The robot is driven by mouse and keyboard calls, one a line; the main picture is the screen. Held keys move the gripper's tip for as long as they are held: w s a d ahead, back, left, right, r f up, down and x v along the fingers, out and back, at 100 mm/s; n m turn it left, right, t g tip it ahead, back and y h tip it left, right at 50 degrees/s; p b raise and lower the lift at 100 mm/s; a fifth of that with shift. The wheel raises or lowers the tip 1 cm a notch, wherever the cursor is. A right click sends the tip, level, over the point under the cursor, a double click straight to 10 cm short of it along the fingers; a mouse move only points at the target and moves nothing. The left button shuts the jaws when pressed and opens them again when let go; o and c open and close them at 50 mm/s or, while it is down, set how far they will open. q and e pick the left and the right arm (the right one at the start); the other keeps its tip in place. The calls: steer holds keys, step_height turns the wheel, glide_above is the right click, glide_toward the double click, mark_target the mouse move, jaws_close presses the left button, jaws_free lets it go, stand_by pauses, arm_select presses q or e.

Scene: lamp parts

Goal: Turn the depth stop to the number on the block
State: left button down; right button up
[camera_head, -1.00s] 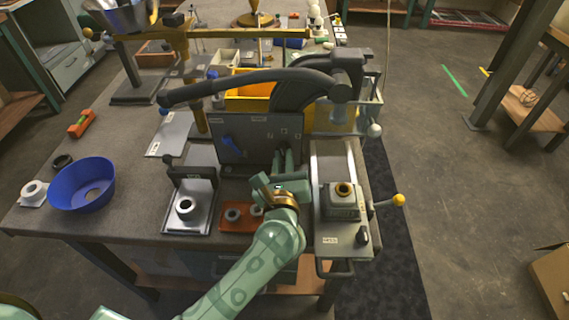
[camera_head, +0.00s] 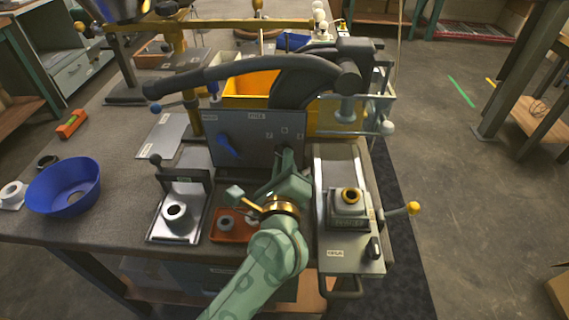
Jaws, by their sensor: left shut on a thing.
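My left gripper (camera_head: 288,160) reaches up to the lower right of a grey upright panel (camera_head: 258,132) on the press. Its fingers are shut on a small part there, which the fingers and wrist largely hide. I cannot make out a depth stop scale or its setting. A blue pointer knob (camera_head: 228,146) sits on the panel's left half, apart from the gripper. A grey block (camera_head: 348,212) with a brass ring on top stands on the slide plate to the right. Its front marking is too small to read. My right gripper is not in view.
A long dark lever (camera_head: 230,73) crosses above the panel. A yellow-knobbed handle (camera_head: 413,208) sticks out right of the slide. A blue bowl (camera_head: 64,188), a metal fixture (camera_head: 180,226) and a red-brown tray (camera_head: 230,237) stand to the left.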

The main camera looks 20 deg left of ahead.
arm_select(q)
steer(key=shift+f, duration=0.15)
steer(key=c, duration=1.4)
jaws_free()
steer(key=shift+c, duration=0.2)
steer(key=v, duration=0.7)
steer(key=shift+s+d, duration=0.1)
steer(key=shift+s, duration=0.2)
